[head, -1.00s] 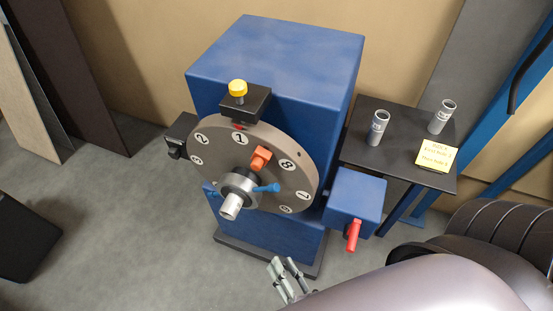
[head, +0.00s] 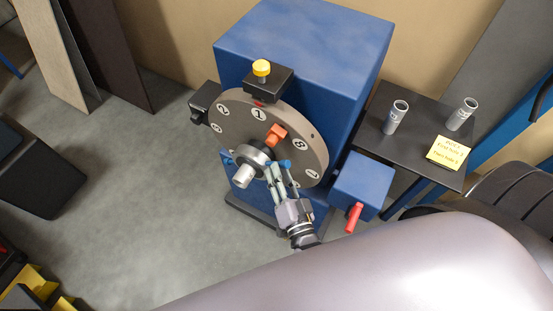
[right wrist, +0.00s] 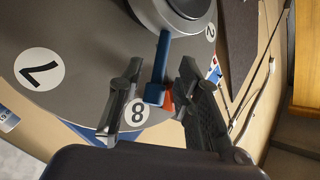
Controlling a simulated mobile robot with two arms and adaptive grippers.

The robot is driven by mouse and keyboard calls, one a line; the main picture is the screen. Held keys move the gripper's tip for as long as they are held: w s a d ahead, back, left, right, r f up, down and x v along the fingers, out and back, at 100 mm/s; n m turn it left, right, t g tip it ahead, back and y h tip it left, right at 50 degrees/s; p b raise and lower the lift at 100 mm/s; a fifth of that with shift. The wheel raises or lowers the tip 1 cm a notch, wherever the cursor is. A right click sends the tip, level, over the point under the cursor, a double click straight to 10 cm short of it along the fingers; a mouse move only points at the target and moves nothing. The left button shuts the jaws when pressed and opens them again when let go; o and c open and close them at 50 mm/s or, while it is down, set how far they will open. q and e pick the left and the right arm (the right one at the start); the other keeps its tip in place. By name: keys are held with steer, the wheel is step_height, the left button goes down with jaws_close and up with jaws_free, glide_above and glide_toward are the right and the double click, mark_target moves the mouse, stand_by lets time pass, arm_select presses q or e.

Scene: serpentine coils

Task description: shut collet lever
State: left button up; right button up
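The blue collet lever (head: 286,163) sticks out from the grey collet hub (head: 252,160) at the front of the numbered disc. In the right wrist view the lever (right wrist: 160,70) hangs between my right gripper's fingers. My right gripper (head: 278,170) reaches up to it from below; it also shows in the right wrist view (right wrist: 155,80). Its fingers are apart, with a gap visible on both sides of the lever. Part of the lever is hidden by the fingers in the head view. My left gripper is not in view.
The numbered disc (head: 232,122) carries an orange block (head: 277,134). A black bracket with a yellow knob (head: 261,68) sits above. A blue box with a red handle (head: 354,217) is at right. A black side table (head: 415,160) holds two grey cylinders and a yellow note.

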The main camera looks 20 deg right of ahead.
steer(key=shift+w+d+p, duration=0.15)
steer(key=shift+w+p, duration=0.15)
steer(key=shift+w, duration=1.6)
steer(key=shift+c, duration=0.3)
jaws_close()
